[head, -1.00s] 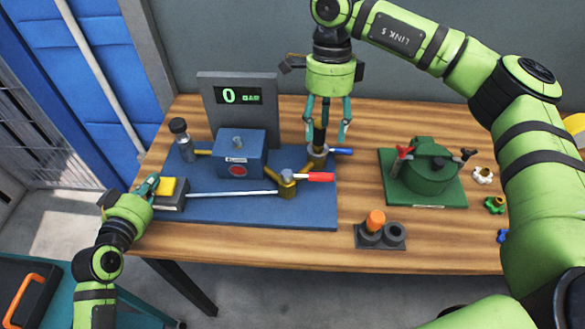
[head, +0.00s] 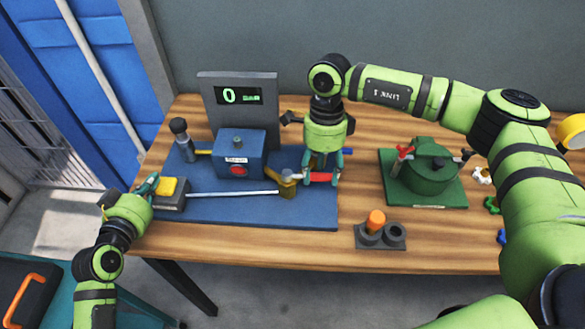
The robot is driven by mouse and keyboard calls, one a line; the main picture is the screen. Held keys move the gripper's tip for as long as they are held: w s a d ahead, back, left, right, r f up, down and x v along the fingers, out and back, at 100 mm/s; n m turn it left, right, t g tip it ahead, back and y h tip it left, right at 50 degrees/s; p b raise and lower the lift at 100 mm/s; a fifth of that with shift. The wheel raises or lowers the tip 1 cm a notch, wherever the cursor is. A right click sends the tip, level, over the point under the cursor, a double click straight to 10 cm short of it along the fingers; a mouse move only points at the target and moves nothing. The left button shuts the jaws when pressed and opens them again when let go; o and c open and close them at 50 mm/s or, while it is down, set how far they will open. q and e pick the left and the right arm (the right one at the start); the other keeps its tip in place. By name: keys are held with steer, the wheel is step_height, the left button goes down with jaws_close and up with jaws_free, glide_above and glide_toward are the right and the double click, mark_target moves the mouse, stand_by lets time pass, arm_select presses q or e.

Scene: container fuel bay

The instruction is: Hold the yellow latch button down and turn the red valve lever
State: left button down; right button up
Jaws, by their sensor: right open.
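The yellow latch button (head: 167,186) sits on a grey block at the left front of the blue base plate (head: 230,211). My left gripper (head: 152,184) is at the button's left side. I cannot tell whether its fingers touch the button or are open. The red valve lever (head: 319,178) points right from a brass valve body (head: 286,186). My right gripper (head: 322,180) is open, pointing down over the lever, with a finger showing on each side of it. It hides part of the lever and most of the blue lever behind.
A display panel (head: 209,104) reading 0 stands behind a blue box (head: 240,155). A thin rod runs from the grey block to the valve. To the right are a green pot-like fixture (head: 428,175) and a grey holder (head: 367,238) with an orange-capped piece.

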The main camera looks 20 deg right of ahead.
arm_select(q)
steer(key=shift+f, duration=0.2)
arm_select(e)
steer(key=shift+s+f, duration=0.1)
steer(key=shift+f, duration=0.2)
jaws_close()
